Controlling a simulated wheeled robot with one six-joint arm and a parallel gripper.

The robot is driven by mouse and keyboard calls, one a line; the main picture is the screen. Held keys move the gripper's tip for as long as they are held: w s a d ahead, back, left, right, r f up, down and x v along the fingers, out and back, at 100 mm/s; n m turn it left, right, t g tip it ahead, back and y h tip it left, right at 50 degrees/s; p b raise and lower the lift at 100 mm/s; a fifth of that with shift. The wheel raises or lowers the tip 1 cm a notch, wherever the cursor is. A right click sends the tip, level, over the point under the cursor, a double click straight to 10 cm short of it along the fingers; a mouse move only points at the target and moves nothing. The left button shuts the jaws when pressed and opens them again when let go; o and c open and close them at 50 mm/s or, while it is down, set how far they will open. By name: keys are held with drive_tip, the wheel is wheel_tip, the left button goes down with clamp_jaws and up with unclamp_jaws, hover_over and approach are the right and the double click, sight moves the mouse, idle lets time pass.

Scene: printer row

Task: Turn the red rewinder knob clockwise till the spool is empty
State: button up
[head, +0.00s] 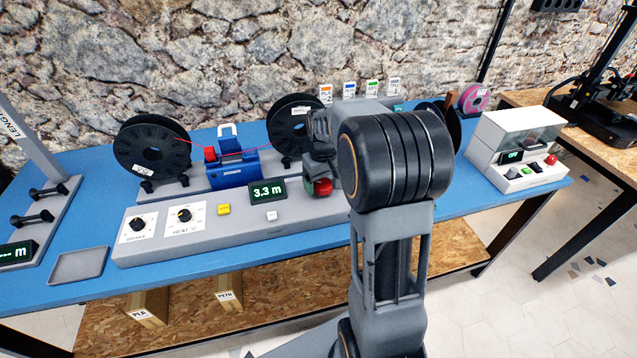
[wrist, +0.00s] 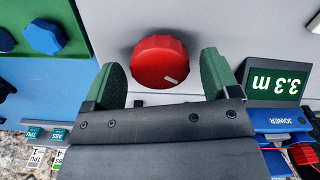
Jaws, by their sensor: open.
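The red rewinder knob (wrist: 160,62) is a ridged round knob with a white mark on its face, set on the grey panel. In the wrist view it lies between the two green-padded fingers of my open gripper (wrist: 162,68), with gaps on both sides. In the head view the knob (head: 322,188) shows only partly below my gripper (head: 318,168). The display (head: 267,191) beside it reads 3.3 m. A black left spool (head: 140,160) and a black right spool (head: 290,128) stand behind, with thin red filament running between them through the blue joiner (head: 232,173).
Brake and heat dials (head: 184,215) and a yellow button (head: 224,209) sit on the panel's left. A grey tray (head: 80,265) lies at the table's front left. A white machine (head: 515,150) stands at the right. The wrist view also shows a blue knob (wrist: 44,37).

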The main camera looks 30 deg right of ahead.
drive_tip(key=shift+c, duration=0.2)
drive_tip(key=c, duration=0.9)
drive_tip(key=shift+a, duration=0.15)
drive_tip(key=shift+m, duration=0.3)
